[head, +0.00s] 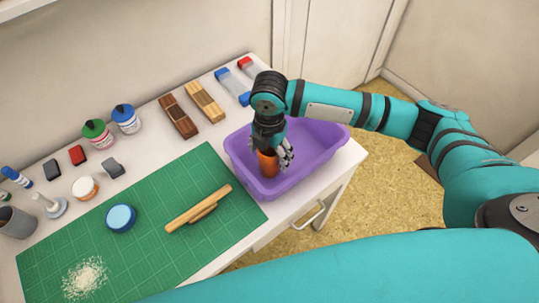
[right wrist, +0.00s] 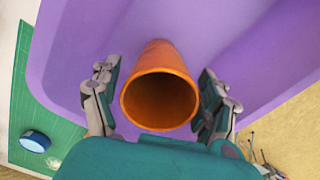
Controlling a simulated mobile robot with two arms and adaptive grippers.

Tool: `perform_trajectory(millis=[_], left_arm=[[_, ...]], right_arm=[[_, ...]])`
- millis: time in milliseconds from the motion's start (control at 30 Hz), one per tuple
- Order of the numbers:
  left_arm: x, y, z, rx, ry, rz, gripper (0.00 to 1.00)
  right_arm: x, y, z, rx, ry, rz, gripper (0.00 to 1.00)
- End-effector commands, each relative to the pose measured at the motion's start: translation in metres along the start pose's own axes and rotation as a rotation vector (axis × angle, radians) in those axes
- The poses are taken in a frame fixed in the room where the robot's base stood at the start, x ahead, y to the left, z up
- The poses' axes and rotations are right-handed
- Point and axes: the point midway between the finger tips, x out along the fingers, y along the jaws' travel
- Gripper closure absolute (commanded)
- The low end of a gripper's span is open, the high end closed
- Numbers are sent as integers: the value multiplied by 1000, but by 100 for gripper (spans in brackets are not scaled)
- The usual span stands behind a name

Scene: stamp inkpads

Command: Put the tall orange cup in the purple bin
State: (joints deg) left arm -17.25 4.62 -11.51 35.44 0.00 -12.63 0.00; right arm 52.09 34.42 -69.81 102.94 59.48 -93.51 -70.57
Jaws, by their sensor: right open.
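The tall orange cup (head: 267,163) is inside the purple bin (head: 325,160), near its left end. In the right wrist view the orange cup (right wrist: 160,95) shows its open rim toward the camera, with the purple bin (right wrist: 70,45) around it. My right gripper (head: 275,158) is down in the bin at the cup. In the right wrist view its fingers (right wrist: 161,98) stand apart on both sides of the cup, with gaps between them and the cup. Whether the cup's base touches the bin floor is hidden. My left gripper is not in view.
A green cutting mat (head: 150,245) lies left of the bin, with a wooden tool (head: 198,208) and a round blue container (head: 121,218) on it. Wooden blocks (head: 178,117), ink bottles (head: 126,119) and other small items stand along the back. The bin stands near the table's right end.

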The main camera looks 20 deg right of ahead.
Motion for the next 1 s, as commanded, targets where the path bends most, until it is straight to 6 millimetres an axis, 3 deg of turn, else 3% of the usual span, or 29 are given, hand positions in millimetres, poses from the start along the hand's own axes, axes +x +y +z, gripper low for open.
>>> perform_trajectory(millis=[300, 500, 1000], left_arm=[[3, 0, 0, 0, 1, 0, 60], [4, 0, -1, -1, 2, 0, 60], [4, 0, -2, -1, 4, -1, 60]], right_arm=[[-69, 1, 0, 0, -2, 4, 22], [-98, 1, 0, 1, -1, 3, 22], [-108, 0, 0, 1, 0, 0, 22]])
